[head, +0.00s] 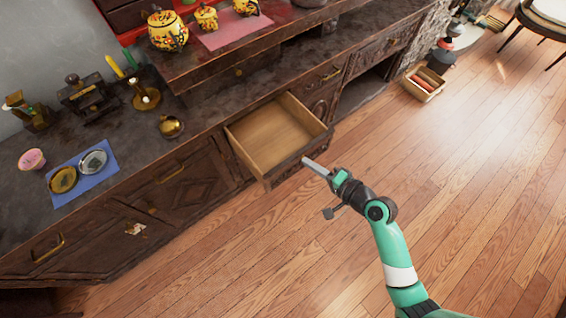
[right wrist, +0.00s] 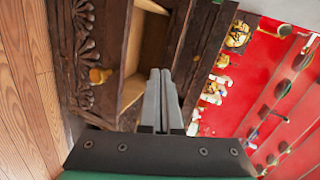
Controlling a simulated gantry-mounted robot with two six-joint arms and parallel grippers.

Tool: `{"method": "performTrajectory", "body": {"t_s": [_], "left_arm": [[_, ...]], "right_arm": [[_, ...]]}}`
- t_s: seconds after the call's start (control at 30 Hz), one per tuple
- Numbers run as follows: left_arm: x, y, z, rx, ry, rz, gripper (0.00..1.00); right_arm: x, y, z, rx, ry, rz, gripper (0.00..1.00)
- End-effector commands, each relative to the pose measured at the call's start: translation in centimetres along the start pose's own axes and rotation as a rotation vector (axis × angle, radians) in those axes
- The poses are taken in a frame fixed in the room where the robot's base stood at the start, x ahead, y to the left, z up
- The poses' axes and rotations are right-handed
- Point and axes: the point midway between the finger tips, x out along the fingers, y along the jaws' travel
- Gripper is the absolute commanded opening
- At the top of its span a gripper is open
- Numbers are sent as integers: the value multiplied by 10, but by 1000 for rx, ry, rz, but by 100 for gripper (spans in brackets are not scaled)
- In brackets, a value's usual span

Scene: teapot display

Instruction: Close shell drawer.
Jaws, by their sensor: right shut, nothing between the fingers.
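The open shell drawer (head: 268,135) sticks out of the dark carved wooden cabinet and is empty, with a pale wood inside. In the right wrist view its dark front with the carved shell (right wrist: 82,35) and a brass knob (right wrist: 98,76) shows at the left, with the pale drawer inside (right wrist: 150,45) beside it. My right gripper (head: 306,161) is shut and empty, its fingertips close to the drawer's front edge. The fingers (right wrist: 160,75) also show shut in the right wrist view. I cannot tell whether they touch the drawer. My left gripper is not in view.
The cabinet top (head: 205,128) holds a brass pot (head: 170,126), a blue mat (head: 104,180) with dishes, and a candle holder (head: 145,97). Yellow teapots (head: 167,31) stand on the raised shelf. A wooden box (head: 423,83) lies on the floor. The floor (head: 420,170) before the cabinet is mostly clear.

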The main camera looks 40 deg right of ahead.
Motion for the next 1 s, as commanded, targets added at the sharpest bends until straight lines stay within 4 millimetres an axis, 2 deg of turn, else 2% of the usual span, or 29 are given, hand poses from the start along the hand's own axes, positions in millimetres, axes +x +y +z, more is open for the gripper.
{"method": "performTrajectory", "body": {"t_s": [0.03,0.1,0.13,0.2,0.37,0.57,0.9,1.0], "left_arm": [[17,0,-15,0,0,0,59],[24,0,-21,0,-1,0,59],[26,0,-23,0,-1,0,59],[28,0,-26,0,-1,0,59],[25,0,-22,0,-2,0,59],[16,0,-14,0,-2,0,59],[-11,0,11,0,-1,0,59],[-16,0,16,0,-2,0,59]], "right_arm": [[-25,25,0,68,17,80,0],[-47,54,2,123,41,147,0],[-54,61,2,139,51,164,0],[-64,69,0,160,69,184,0],[-60,72,-4,157,76,180,0],[-40,77,-4,151,73,178,0],[33,92,-9,150,73,177,0],[51,87,-11,149,73,175,0]]}}
